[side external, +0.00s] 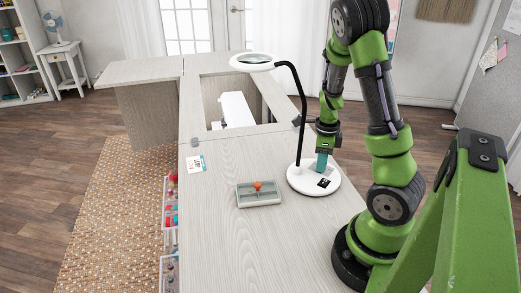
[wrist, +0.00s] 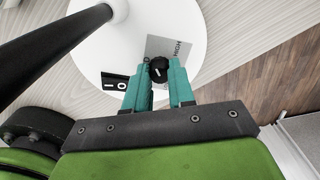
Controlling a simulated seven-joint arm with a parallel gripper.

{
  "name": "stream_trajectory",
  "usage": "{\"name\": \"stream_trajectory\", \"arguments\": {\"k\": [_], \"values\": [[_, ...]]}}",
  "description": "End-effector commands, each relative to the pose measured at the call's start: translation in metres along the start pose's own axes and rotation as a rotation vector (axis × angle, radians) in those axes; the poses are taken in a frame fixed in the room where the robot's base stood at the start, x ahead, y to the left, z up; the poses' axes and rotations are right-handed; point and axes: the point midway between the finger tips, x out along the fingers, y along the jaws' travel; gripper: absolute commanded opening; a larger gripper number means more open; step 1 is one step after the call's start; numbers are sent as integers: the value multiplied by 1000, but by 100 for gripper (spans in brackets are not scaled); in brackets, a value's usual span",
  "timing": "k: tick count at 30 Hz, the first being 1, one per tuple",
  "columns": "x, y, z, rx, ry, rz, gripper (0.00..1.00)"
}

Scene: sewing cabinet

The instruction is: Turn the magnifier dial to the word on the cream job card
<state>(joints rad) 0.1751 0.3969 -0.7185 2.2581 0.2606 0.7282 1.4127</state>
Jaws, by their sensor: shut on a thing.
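The magnifier lamp has a round white base (side external: 300,184), a black bent stem (side external: 304,100) and a white ring head (side external: 252,61). My gripper (side external: 322,168) reaches down to the base. In the wrist view, the teal fingers of my gripper (wrist: 161,72) are shut on the small black dial (wrist: 158,67), one on each side. A grey label plate (wrist: 172,46) behind the dial shows the word HIGH; other lettering is mostly hidden by the dial and a finger. The pale job card (side external: 196,164) lies on the table at left; its word is too small to read surely.
A black rocker switch (wrist: 114,83) sits on the base left of the dial. A grey tray (side external: 259,194) with an orange-topped item stands left of the lamp. A white machine (side external: 236,109) sits in the cabinet opening. The tabletop front is clear.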

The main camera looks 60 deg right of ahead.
Motion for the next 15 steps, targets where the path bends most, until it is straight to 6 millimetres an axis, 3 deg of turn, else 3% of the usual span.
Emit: {"name": "stream_trajectory", "arguments": {"k": [15], "values": [[0, 0, 0, -277, -1, -2, 0]]}}
